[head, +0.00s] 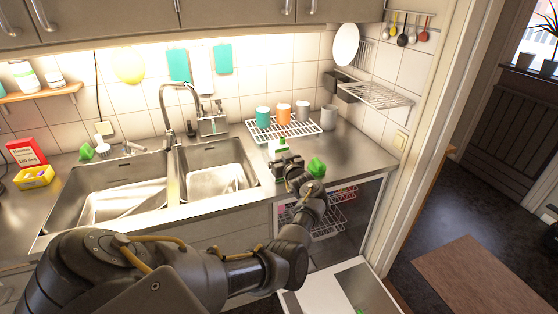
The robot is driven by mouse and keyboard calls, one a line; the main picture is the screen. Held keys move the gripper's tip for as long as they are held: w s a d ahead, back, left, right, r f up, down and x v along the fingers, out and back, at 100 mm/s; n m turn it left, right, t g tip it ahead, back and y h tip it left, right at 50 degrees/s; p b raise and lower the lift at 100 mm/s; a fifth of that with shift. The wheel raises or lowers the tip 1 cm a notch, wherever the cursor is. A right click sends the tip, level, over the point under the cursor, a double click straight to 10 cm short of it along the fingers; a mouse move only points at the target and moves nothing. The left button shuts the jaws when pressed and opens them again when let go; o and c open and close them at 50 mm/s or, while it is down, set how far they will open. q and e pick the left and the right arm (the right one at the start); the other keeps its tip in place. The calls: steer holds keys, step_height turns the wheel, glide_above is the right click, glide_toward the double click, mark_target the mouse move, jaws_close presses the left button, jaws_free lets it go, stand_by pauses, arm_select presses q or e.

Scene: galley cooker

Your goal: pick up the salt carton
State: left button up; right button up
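A red and white carton (26,152) stands upright at the far left of the counter, against the tiled wall. It is the likeliest salt carton, but I cannot read its label surely. A small yellow box (34,177) is just in front of it. My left gripper (286,160) is over the counter right of the sinks, far from the carton. It is beside a white bottle with a green top (278,147), which it partly hides. I cannot tell whether its fingers are open or whether they touch the bottle. My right gripper is not in view.
Two steel sinks (120,203) and a tall faucet (166,115) lie between carton and gripper. A white rack (258,136) holds several cups. A green object (316,166) sits right of the gripper. A shelf (40,93) is above the carton; cabinets (100,20) overhang.

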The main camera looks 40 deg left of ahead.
arm_select(q)
steer(key=shift+d, duration=0.1)
steer(key=c, duration=1.3)
steer(key=shift+o, duration=0.2)
steer(key=shift+r, duration=0.1)
steer(key=shift+r+b, duration=0.35)
steer(key=shift+r, duration=0.1)
steer(key=s+r+b, duration=0.2)
steer(key=s+r, duration=1)
steer(key=s, duration=0.2)
steer(key=shift+d, duration=0.45)
